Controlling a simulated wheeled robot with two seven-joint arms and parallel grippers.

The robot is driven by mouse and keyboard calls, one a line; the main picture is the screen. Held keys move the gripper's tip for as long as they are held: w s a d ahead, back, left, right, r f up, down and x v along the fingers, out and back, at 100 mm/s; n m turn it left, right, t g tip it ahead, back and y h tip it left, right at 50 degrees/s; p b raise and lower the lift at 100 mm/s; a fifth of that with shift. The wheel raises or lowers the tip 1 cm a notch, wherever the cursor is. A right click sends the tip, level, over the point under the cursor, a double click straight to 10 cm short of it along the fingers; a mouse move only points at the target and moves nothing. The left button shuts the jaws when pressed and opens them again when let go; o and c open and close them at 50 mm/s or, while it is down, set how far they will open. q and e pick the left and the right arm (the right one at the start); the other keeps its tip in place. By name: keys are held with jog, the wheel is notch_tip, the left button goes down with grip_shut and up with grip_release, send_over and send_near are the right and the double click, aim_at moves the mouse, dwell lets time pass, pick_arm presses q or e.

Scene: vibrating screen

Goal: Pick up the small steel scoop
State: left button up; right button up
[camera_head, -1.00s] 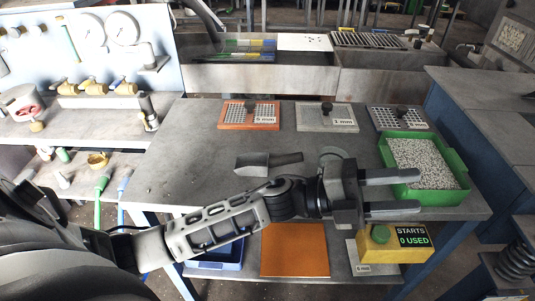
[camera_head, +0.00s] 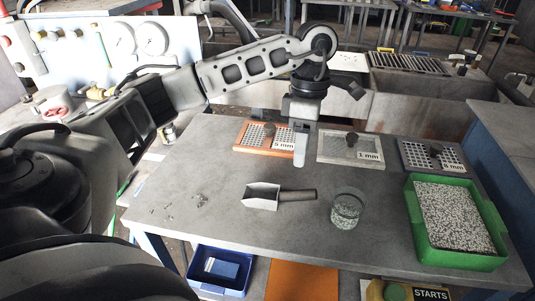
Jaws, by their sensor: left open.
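The small steel scoop (camera_head: 262,196) lies on the grey table near its middle, its pan to the left and its dark handle (camera_head: 299,195) pointing right. My left gripper (camera_head: 300,158) points down beyond the scoop in the head view, in front of the orange-framed sieve. It is open and empty, seen nearly edge-on, so one finger mostly hides the other. It is apart from the scoop. My right gripper is not in view.
A glass jar with pale granules (camera_head: 346,212) stands right of the scoop handle. A green tray of granules (camera_head: 464,262) is at the right. Sieves with orange (camera_head: 245,151), 1 mm (camera_head: 335,158) and grey (camera_head: 408,166) frames line the back. The table's left is mostly clear.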

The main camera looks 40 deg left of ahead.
pick_arm(q)
send_over(296, 191)
jog(key=w, duration=0.1)
notch_tip(296, 191, down, 5)
jog(key=shift+s+f+p, duration=0.25)
jog(key=shift+f+p, duration=0.25)
jog(key=shift+f, duration=0.8)
jog(key=shift+s+f+p, duration=0.2)
jog(key=shift+f+p, duration=0.3)
jog(key=shift+f, duration=0.8)
grip_shut()
